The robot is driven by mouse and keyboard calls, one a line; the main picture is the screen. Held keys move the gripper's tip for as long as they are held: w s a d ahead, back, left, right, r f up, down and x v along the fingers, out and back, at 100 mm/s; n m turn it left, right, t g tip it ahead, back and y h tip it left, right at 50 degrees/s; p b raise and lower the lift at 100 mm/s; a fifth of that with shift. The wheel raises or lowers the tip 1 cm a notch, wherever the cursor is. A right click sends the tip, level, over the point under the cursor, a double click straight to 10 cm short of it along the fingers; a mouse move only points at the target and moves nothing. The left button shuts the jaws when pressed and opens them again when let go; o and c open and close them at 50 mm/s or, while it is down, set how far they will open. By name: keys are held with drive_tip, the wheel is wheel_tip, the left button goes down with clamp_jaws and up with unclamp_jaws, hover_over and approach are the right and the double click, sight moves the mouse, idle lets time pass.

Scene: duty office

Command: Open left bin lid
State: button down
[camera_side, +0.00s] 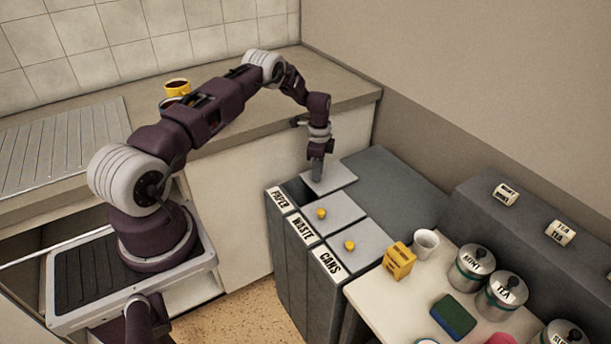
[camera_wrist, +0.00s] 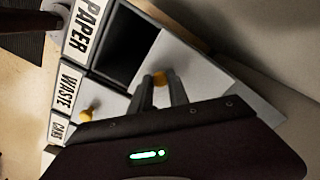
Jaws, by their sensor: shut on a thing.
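Three bins stand side by side, labelled PAPER (camera_side: 278,199), WASTE (camera_side: 300,229) and CANS (camera_side: 329,263). The left bin's pale grey lid (camera_side: 342,176) sits back from the label edge, leaving a dark opening (camera_side: 297,190) at the front. My gripper (camera_side: 317,176) points down at this lid. In the wrist view my gripper (camera_wrist: 160,88) is shut on the lid's yellow knob (camera_wrist: 163,76). The left lid (camera_wrist: 190,68) and the dark opening (camera_wrist: 128,45) behind the PAPER label (camera_wrist: 84,30) also show there. Fingers hide part of the knob.
The waste lid (camera_side: 340,211) and cans lid (camera_side: 368,239) are in place with yellow knobs. A counter (camera_side: 355,91) and wall stand behind the bins. A table to the right holds a yellow box (camera_side: 398,261), a white mug (camera_side: 425,244) and several canisters.

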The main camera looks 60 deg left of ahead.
drive_tip(key=shift+w, duration=0.4)
drive_tip(key=c, duration=1.3)
unclamp_jaws()
drive_tip(key=shift+o, duration=0.2)
drive_tip(key=shift+r, duration=0.1)
wheel_tip(320, 180, up, 7)
drive_tip(key=shift+f, duration=0.1)
